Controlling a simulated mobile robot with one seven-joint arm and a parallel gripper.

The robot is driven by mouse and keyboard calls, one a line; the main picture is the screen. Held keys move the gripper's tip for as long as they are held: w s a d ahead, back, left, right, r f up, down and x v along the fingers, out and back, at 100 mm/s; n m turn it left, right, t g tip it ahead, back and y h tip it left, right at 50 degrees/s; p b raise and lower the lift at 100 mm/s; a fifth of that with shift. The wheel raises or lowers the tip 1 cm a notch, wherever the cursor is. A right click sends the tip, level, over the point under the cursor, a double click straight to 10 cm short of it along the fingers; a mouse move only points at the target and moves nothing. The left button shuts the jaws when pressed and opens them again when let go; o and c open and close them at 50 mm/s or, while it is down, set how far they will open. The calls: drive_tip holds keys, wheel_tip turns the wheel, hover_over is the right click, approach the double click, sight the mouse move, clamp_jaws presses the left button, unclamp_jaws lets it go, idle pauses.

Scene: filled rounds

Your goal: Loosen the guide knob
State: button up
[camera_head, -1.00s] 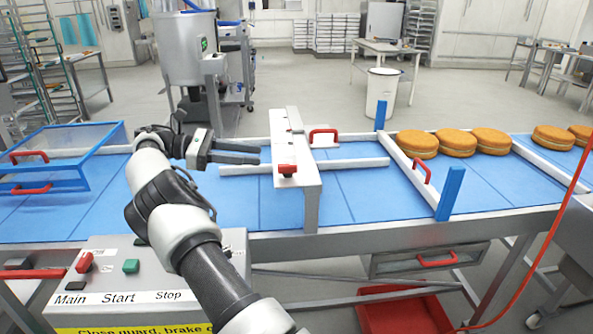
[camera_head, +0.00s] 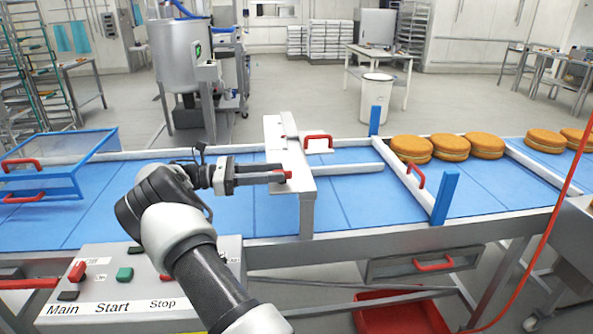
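The guide knob (camera_head: 288,174) is a small red piece on the near end of the white-grey bridge (camera_head: 286,147) over the blue conveyor. My gripper (camera_head: 281,172) reaches in from the left, with its dark fingers level and their tips at the knob. The fingers partly hide the knob, so I cannot tell whether they touch or clamp it. A white guide rail (camera_head: 345,170) runs along the belt under the bridge. Its left part is hidden behind my gripper and the bridge.
A control box (camera_head: 130,290) with switches stands at the front left. A blue clear-topped guard (camera_head: 60,165) with red handles sits at the left. Round filled cakes (camera_head: 411,148) lie on the belt at the right, beyond a white gate with blue posts (camera_head: 445,197). A red cable hangs at the far right.

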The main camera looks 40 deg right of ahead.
sight(296, 181)
drive_tip(key=x, duration=0.6)
drive_tip(key=shift+s+d, duration=0.25)
drive_tip(key=shift+d, duration=0.05)
clamp_jaws()
